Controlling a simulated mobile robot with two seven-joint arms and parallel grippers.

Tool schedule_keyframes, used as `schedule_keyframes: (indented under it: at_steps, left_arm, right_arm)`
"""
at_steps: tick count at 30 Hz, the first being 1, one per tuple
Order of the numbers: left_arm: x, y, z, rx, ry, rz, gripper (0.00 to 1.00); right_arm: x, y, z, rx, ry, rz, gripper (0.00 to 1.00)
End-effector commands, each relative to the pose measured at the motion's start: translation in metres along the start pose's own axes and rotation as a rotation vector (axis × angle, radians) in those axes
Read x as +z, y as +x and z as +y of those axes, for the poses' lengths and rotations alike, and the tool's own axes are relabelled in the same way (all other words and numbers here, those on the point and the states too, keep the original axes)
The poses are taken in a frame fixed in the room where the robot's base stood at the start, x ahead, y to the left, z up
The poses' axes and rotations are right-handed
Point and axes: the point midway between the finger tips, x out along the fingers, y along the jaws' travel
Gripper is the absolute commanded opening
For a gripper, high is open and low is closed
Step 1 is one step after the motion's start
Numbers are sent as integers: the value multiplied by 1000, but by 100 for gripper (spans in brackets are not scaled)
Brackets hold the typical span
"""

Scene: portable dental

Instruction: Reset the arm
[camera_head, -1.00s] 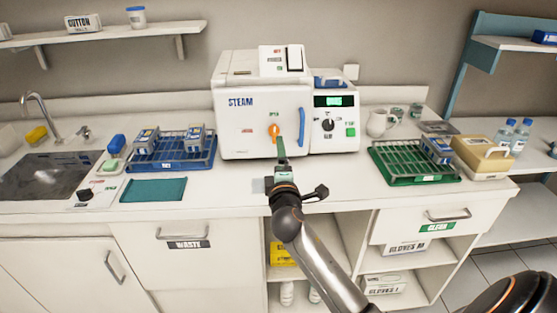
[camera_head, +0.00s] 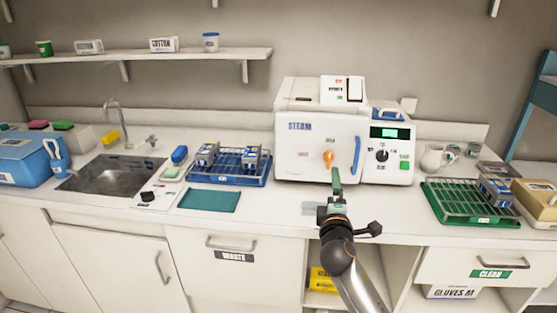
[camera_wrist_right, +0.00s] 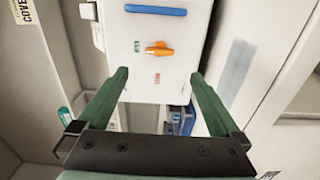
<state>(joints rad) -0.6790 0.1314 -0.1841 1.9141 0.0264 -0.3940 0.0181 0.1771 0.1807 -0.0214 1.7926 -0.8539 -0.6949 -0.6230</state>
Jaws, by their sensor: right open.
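My right arm comes in from the bottom in the head view. Its gripper (camera_head: 337,180) is in front of the white steam sterilizer (camera_head: 312,160), below its orange knob. In the right wrist view, the green fingers of my right gripper (camera_wrist_right: 160,75) are spread apart with nothing between them. Past the fingertips, the sterilizer front (camera_wrist_right: 160,65) shows with its orange knob (camera_wrist_right: 158,48) and blue handle (camera_wrist_right: 155,10). My left gripper is not in view.
A blue rack tray (camera_head: 225,180) with boxes stands left of the sterilizer, a green rack tray (camera_head: 455,205) right of it. A teal cloth (camera_head: 209,201) lies near the counter's front edge. A sink (camera_head: 112,175) and blue box (camera_head: 25,160) are further left.

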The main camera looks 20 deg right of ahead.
Motion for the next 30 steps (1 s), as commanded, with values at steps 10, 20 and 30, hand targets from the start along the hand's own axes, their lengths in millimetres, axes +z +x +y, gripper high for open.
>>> schedule_keyframes:
  at_steps: [10,20,30]
  left_arm:
    - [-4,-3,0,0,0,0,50]
    - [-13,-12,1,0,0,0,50]
    - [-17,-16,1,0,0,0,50]
  right_arm:
    - [-16,-35,-68,-158,141,96,100]
    - [-37,-211,-233,-725,727,172,100]
    - [-32,-346,-282,-1071,1169,-5,100]
